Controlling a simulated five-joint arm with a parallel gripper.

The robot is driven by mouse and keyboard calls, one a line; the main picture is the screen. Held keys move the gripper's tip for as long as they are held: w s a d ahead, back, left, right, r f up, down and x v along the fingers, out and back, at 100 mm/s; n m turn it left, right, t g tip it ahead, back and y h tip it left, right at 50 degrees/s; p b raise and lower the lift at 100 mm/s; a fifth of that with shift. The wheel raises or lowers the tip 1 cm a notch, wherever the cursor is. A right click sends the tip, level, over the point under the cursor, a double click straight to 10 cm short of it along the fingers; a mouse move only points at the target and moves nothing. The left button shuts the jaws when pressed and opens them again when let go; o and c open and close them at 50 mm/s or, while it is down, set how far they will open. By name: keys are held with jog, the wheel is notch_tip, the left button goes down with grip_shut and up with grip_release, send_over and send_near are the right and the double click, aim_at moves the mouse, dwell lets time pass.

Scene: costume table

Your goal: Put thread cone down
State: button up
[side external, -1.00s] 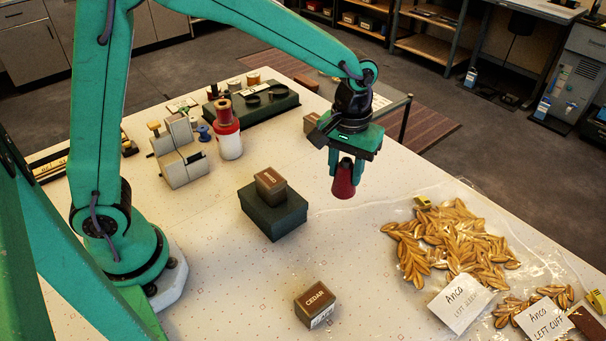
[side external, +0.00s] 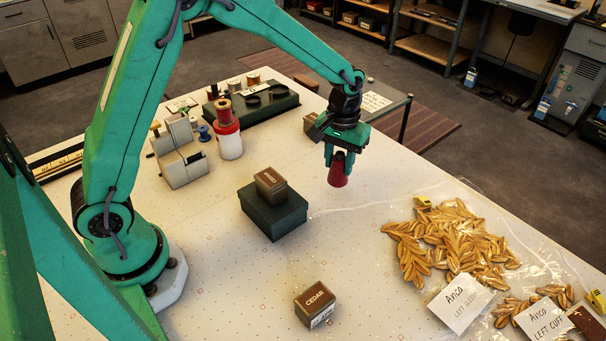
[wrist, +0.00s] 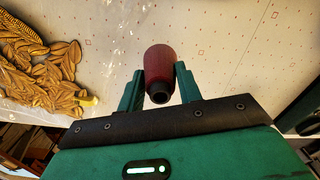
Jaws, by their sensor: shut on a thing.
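The thread cone (side external: 338,174) is dark red, upright, with its wide end down. My gripper (side external: 340,160) is shut on its upper part and holds it over the right half of the table, close to the top. I cannot tell whether the cone's base touches the table. In the wrist view the cone (wrist: 159,68) sits between the two green fingers of my gripper (wrist: 160,88), its narrow dark end toward the camera.
A dark green box (side external: 272,215) with a small brown box (side external: 270,184) on it stands left of the cone. Gold leaf pieces (side external: 445,240) lie on clear plastic at right. A CEDAR box (side external: 315,304) is nearer the camera. The table around the cone is clear.

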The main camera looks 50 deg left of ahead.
jog(key=shift+f, duration=1.75)
jog(key=shift+f, duration=0.15)
jog(key=o, duration=1)
notch_tip(320, 180, up, 12)
jog(key=shift+f, duration=0.1)
jog(key=shift+r, duration=0.3)
